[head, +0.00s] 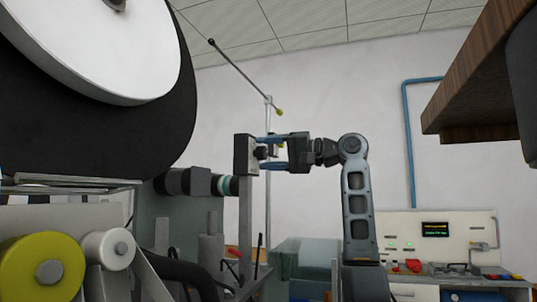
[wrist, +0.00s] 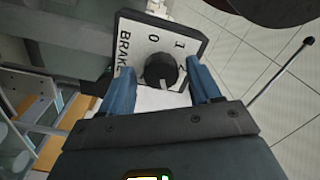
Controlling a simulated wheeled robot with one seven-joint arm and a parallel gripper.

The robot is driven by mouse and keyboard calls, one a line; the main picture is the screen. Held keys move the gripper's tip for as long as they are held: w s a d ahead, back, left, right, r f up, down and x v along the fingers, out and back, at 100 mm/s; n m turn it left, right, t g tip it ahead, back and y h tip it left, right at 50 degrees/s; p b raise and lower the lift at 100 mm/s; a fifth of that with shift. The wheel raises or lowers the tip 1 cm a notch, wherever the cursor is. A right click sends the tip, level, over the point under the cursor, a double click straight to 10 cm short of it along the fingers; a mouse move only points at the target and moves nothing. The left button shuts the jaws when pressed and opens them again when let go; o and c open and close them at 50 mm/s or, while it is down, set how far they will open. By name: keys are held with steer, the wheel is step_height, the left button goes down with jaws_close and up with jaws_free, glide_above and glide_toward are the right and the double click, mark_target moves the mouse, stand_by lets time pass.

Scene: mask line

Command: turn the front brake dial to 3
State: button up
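The brake dial (wrist: 161,71) is a round black knob on a white plate (wrist: 136,42) marked BRAKE, with 0 and 1 legible. A pale mark on the knob points toward the lower edge of the wrist view, towards my gripper; the number it faces and the 3 are not visible. In the head view the plate's dark box (head: 243,154) is seen edge-on atop a post. My gripper (head: 268,152) comes from the right, its blue fingers open on either side of the knob. In the wrist view the gripper (wrist: 165,82) shows gaps between fingers and knob.
A large white roll (head: 110,50) with a black disc fills the upper left. Yellow (head: 42,268) and white (head: 108,249) rollers stand lower left. A thin rod (head: 245,76) slants above the gripper. A wooden shelf (head: 470,80) juts in at upper right. A control bench (head: 440,240) stands behind.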

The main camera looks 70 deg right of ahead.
steer(key=s+b, duration=0.2)
steer(key=s, duration=0.5)
steer(key=shift+s+d, duration=0.35)
steer(key=shift+s, duration=0.05)
steer(key=shift+f, duration=0.1)
stand_by(0.4)
